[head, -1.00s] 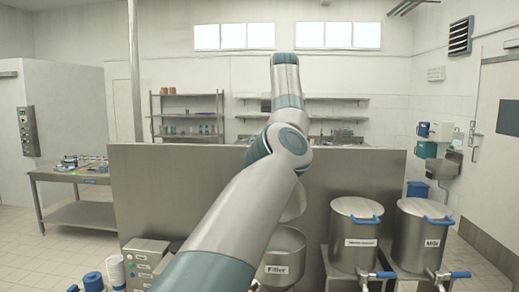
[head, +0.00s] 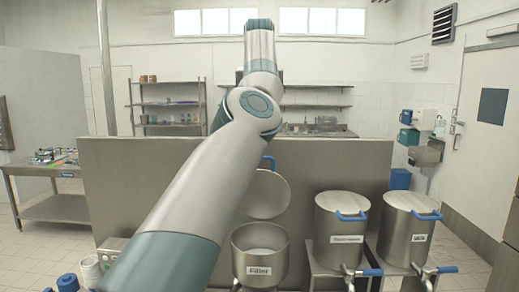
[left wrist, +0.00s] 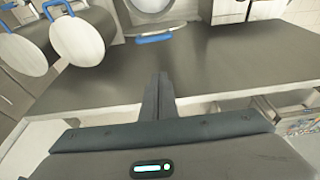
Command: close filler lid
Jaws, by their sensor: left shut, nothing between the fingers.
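The filler (head: 259,271) is a steel bowl with a "Filler" label, in the lower middle of the head view. Its round lid (head: 267,196) stands open and tilted up behind the bowl, with a blue handle (head: 268,160) at its top. In the left wrist view, what looks like this lid is cut off at the top edge, and its blue handle (left wrist: 153,39) shows. My left gripper (left wrist: 162,78) is shut and empty, apart from the handle. In the head view my left arm reaches up left of the lid; its fingers are not seen there. My right gripper is not in view.
Two lidded steel pots (head: 340,232) (head: 408,230) with blue handles and taps stand right of the filler. A wide metal panel (head: 330,165) rises behind them. A control box (head: 110,250) is partly hidden by my arm at the left. A side table (head: 55,170) stands further left.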

